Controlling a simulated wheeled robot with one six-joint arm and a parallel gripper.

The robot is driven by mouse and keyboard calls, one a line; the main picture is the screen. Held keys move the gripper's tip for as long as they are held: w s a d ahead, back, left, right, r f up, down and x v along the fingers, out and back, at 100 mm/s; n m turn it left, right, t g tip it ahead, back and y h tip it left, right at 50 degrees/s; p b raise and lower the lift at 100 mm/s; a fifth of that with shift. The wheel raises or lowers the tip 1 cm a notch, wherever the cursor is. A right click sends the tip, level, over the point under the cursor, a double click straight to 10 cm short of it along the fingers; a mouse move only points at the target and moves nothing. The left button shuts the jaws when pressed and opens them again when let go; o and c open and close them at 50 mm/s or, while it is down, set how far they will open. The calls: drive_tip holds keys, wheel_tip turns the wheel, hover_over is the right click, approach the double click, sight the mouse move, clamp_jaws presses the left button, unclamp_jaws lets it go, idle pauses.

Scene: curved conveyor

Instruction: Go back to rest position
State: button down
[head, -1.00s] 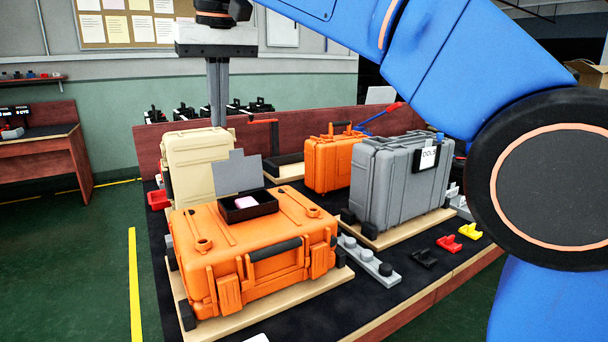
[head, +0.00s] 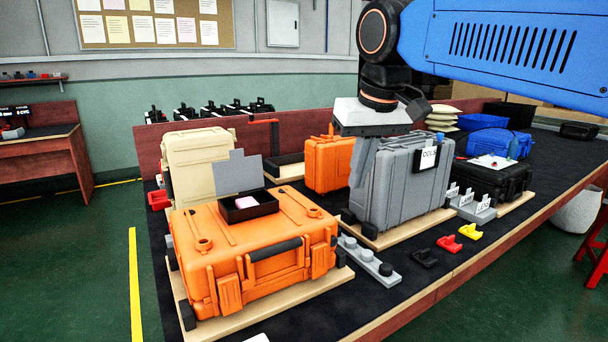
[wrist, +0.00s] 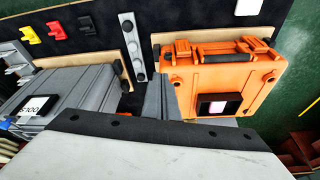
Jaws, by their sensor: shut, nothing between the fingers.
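My gripper (head: 362,172) is shut and empty. In the head view it points down in front of the left part of the grey case (head: 392,190), above the table. In the wrist view the shut fingers (wrist: 160,97) show between the grey case (wrist: 70,97) and the large orange case (wrist: 222,82). My blue arm (head: 510,50) reaches in from the upper right. I cannot tell whether the fingers touch the grey case, but they appear apart from it.
The large orange case (head: 215,275) carries an open dark box (head: 240,208) with a pink item. A beige case (head: 197,165), a smaller orange case (head: 328,165) and a black case (head: 492,184) stand around. Small red (head: 449,244) and yellow clips (head: 470,232) lie near the front edge.

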drive_tip(key=s+d+f+m, duration=0.1)
drive_tip(key=s+d+f, duration=0.5)
drive_tip(key=f, duration=0.3)
drive_tip(key=s+d+f+m+t, duration=0.1)
drive_tip(key=s+d+f, duration=0.5)
drive_tip(key=f, duration=0.3)
drive_tip(key=s+d+f+m+h, duration=0.1)
drive_tip(key=s+d+f, duration=0.5)
drive_tip(key=f, duration=0.3)
drive_tip(key=shift+d+f, duration=0.3)
